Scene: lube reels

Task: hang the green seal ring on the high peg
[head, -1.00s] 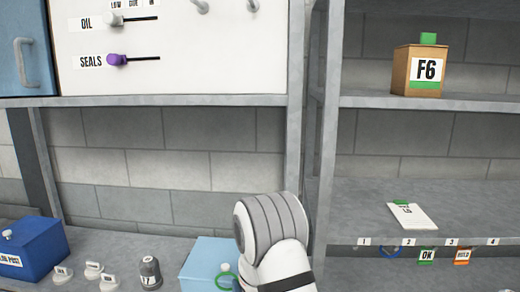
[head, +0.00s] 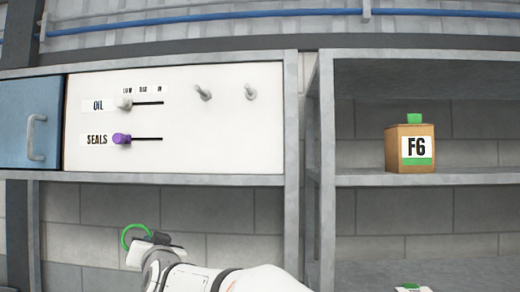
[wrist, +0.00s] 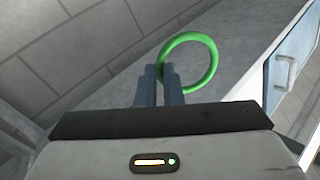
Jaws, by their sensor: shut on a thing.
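The green seal ring (head: 123,239) is held up in front of the grey block wall, below the white panel. It also shows in the wrist view (wrist: 215,63), where its left edge is at the fingertips. My gripper (head: 146,238) is shut on the ring's edge, with the rest of the loop sticking out past the fingers (wrist: 160,72). Two grey pegs stick out of the white panel's upper right, a left peg (head: 203,93) and a right peg (head: 250,92). They look about level and bare. The ring is apart from both, below and to their left.
The white panel (head: 220,140) also carries an oil slider (head: 124,104) and a purple seals slider (head: 121,139). A blue door with a handle (head: 36,137) is at the left. A box marked F6 (head: 410,148) stands on the right shelf. A shelf edge (head: 200,179) runs below the panel.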

